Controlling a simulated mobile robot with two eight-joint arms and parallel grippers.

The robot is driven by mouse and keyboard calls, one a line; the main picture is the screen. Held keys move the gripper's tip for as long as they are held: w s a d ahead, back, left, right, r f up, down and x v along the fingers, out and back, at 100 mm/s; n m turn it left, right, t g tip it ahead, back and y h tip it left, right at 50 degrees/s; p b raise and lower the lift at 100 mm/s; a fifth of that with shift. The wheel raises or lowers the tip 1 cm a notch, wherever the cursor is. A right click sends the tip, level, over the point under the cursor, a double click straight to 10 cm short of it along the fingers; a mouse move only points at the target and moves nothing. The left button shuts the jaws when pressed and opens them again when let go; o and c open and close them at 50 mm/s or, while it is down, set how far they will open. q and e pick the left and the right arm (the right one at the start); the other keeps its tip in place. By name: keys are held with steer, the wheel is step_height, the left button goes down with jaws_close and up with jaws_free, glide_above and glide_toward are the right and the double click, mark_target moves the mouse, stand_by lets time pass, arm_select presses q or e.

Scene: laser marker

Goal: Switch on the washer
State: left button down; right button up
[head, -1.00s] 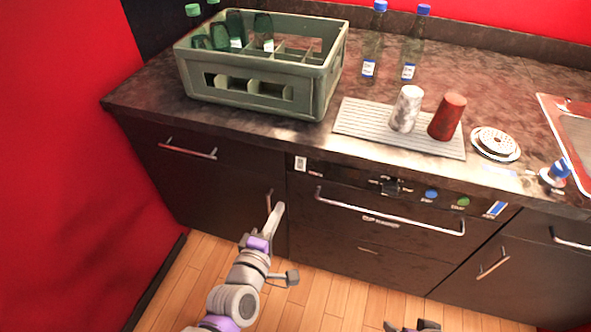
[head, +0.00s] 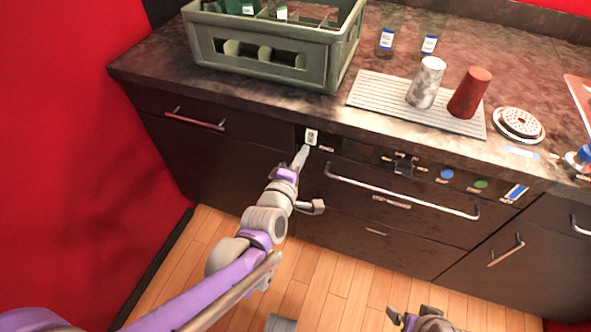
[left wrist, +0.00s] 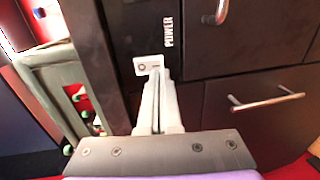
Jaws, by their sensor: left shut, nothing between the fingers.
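The washer (head: 400,215) is a dark built-in front with a long metal handle, set under the worktop. Its white power switch (head: 311,137) sits at the top left of the panel. In the left wrist view the switch (left wrist: 148,65) shows beside the word POWER. My left gripper (head: 302,153) is shut and empty, with its tips at the lower edge of the switch. I cannot tell whether they touch it. My right gripper (head: 415,318) shows only in part at the bottom edge, away from the washer.
A blue button (head: 447,174) and a green button (head: 481,184) are further right on the panel.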

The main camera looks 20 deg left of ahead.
mark_target(311, 137)
arm_select(q)
steer(key=shift+w+f, duration=0.15)
steer(key=shift+w, duration=1)
steer(key=shift+w+f+t+b, duration=0.2)
steer(key=shift+t+b, duration=0.1)
steer(key=shift+b, duration=0.05)
steer(key=shift+r, duration=0.15)
steer(key=shift+s, duration=0.1)
